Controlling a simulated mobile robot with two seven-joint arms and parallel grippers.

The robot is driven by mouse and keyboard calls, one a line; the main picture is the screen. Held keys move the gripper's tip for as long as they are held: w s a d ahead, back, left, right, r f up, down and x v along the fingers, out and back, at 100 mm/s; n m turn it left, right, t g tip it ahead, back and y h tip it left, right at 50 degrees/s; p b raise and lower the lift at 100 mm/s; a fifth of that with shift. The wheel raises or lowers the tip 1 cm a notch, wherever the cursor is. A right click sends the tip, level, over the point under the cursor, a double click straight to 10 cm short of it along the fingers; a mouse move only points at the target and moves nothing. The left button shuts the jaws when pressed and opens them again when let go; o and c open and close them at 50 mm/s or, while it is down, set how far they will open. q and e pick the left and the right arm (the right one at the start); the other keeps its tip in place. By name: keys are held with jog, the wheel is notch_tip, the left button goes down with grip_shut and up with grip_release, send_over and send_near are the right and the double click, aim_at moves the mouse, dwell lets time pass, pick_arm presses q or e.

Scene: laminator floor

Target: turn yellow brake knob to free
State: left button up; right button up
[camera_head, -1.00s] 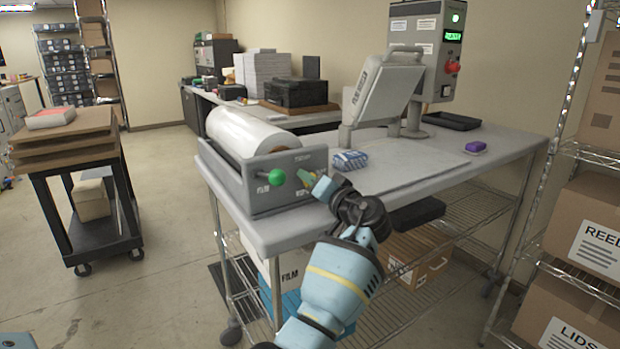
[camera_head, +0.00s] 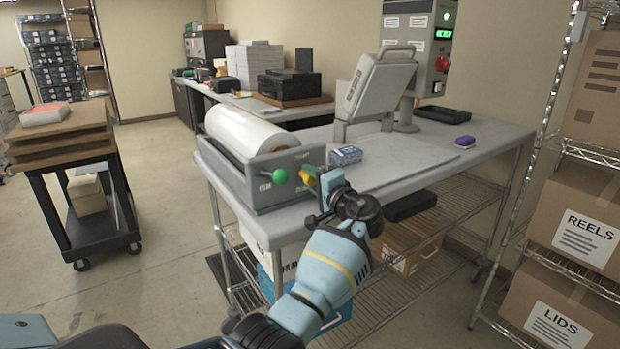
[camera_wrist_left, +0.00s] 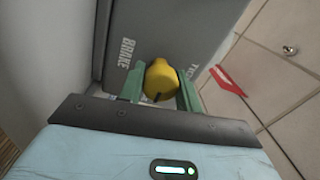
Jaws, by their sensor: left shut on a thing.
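The yellow brake knob (camera_head: 309,177) sits on the end plate of the grey roll holder (camera_head: 262,190), right of a green ball knob (camera_head: 280,176). In the left wrist view the yellow knob (camera_wrist_left: 161,80) lies between the two green fingers of my left gripper (camera_wrist_left: 160,88), which is shut on it. In the head view my left gripper (camera_head: 319,182) reaches the knob from the right. My right gripper is not in view.
The roll holder carries a white film roll (camera_head: 245,130) at the table's (camera_head: 410,165) left end. A blue-and-white box (camera_head: 346,156) lies close behind my gripper. A grey machine (camera_head: 380,85) stands farther back. A black cart (camera_head: 85,200) is at left, a wire shelf with boxes at right.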

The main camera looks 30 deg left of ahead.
aim_at(314, 181)
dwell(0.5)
pick_arm(q)
jog(key=o, duration=1)
jog(key=v, duration=0.7)
jog(key=shift+f+b, duration=0.15)
jog(key=shift+b, duration=0.15)
jog(key=shift+s+d, duration=0.25)
jog(key=shift+d, duration=0.15)
